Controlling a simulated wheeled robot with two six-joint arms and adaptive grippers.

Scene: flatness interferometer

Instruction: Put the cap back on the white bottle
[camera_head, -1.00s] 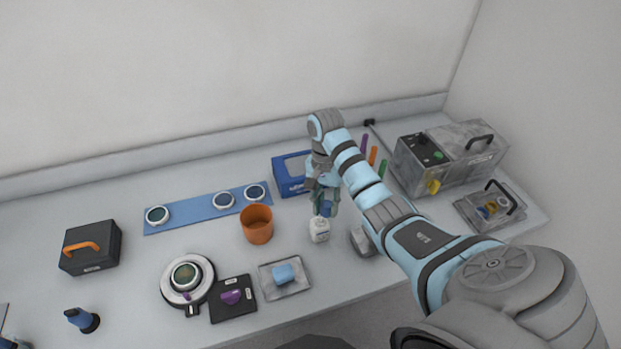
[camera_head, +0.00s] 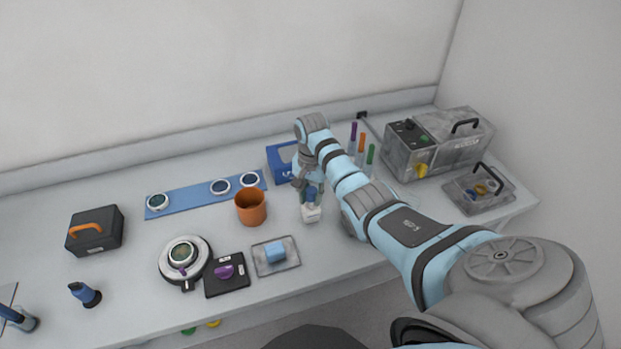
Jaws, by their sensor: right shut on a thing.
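The small white bottle (camera_head: 311,214) stands upright on the bench, right of the orange cup. My right gripper (camera_head: 311,196) is directly above it, pointing down. It is shut on a small blue piece, which looks like the cap (camera_head: 311,195), at the top of the bottle. The fingers partly hide the cap and the bottle's neck, so I cannot tell whether the cap touches the bottle or sits just above it. My left gripper is not in view.
An orange cup (camera_head: 250,208) stands close left of the bottle, with a blue bin (camera_head: 281,162) behind. A tray with a blue block (camera_head: 275,252) lies in front to the left. A grey machine (camera_head: 435,142) stands at the right. Bare bench lies in front of the bottle.

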